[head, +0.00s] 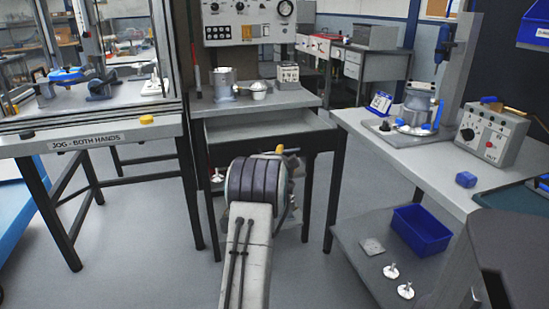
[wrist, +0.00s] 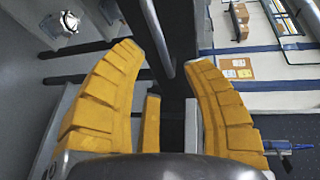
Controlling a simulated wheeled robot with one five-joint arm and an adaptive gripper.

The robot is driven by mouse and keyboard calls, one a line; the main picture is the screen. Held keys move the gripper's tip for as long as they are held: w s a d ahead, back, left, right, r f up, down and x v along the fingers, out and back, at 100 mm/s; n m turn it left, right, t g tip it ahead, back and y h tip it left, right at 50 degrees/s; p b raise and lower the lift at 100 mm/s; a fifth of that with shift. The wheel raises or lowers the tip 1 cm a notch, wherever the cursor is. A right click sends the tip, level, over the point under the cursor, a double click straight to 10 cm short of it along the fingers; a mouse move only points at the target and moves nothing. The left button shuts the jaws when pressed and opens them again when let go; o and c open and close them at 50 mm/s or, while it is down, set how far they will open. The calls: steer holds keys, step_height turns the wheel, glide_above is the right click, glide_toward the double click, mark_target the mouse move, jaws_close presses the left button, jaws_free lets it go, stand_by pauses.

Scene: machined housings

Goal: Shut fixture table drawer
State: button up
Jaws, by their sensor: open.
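The fixture table (head: 300,98) stands in the middle of the head view. Its drawer (head: 310,123) is pulled out toward me, and its pale, empty-looking inside shows below the tabletop. My arm reaches to the drawer's front, and my gripper (head: 279,150) is mostly hidden behind my wrist there. In the wrist view my gripper (wrist: 164,55) is open, its yellow fingers spread on both sides of a dark upright strip with a silver bar (wrist: 156,38) that looks like a handle. I cannot tell whether the fingers touch it.
A metal cup (head: 222,85) and a small device (head: 287,76) stand on the fixture table. A workbench (head: 370,140) with a blue bin (head: 421,230) on its lower shelf is on the right. A jog station (head: 85,140) is on the left. Floor is open between them.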

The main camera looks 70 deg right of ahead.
steer(key=shift+x, duration=3.4)
jaws_close()
